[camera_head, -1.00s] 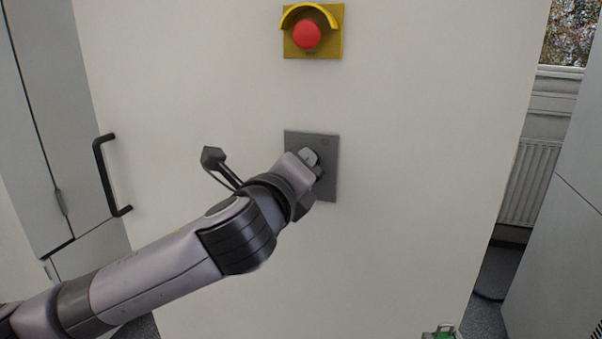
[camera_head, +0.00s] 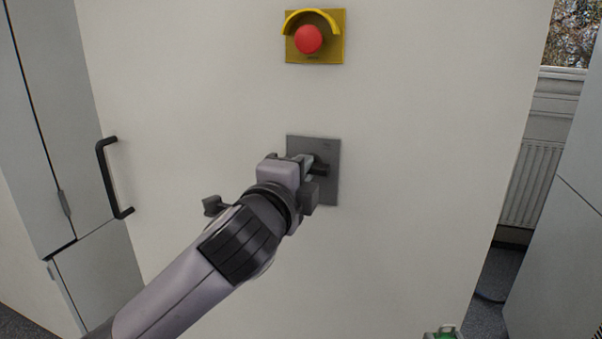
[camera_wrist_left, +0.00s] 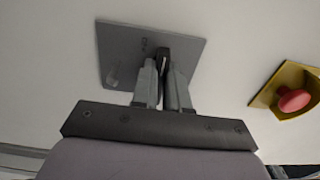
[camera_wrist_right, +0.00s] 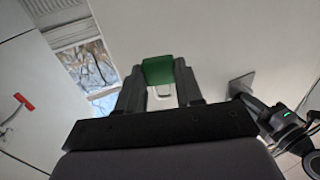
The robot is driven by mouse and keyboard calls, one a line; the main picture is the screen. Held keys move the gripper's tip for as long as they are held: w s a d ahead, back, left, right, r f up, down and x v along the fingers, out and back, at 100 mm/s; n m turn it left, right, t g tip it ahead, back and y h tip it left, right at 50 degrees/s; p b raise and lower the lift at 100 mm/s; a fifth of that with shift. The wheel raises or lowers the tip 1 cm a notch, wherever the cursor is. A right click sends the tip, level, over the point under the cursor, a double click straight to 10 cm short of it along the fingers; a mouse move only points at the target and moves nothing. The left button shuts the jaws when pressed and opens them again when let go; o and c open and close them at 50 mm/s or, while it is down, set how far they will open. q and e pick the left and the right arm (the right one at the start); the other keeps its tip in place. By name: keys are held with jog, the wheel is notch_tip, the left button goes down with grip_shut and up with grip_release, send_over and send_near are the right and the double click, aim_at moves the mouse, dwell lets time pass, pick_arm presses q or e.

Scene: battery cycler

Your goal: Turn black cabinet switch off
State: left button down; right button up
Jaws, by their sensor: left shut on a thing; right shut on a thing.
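The black switch (camera_head: 321,169) sits on a grey square plate (camera_head: 326,195) on the white cabinet front. My left gripper (camera_head: 309,169) is at the plate, its fingers shut on the switch handle. In the left wrist view the handle (camera_wrist_left: 164,53) shows dark between the two fingertips (camera_wrist_left: 163,82), in front of the plate (camera_wrist_left: 115,45). My right gripper (camera_wrist_right: 160,88) is shut on a green padlock-like thing (camera_wrist_right: 157,69) with a metal loop. Only the top of that green thing (camera_head: 441,334) shows at the bottom edge of the head view.
A red emergency button (camera_head: 308,39) on a yellow plate is above the switch; it also shows in the left wrist view (camera_wrist_left: 294,100). A radiator (camera_head: 533,185) and window are at right.

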dwell(0.5)
pick_arm(q)
jog(key=c, duration=1.1)
grip_release()
jog(key=shift+c, duration=0.2)
jog(key=shift+s, duration=0.15)
jog(key=b+v, duration=0.1)
jog(key=v, duration=1)
jog(key=shift+s+a+b, duration=0.2)
jog(key=shift+s+b, duration=0.1)
jog(key=shift+b, duration=0.05)
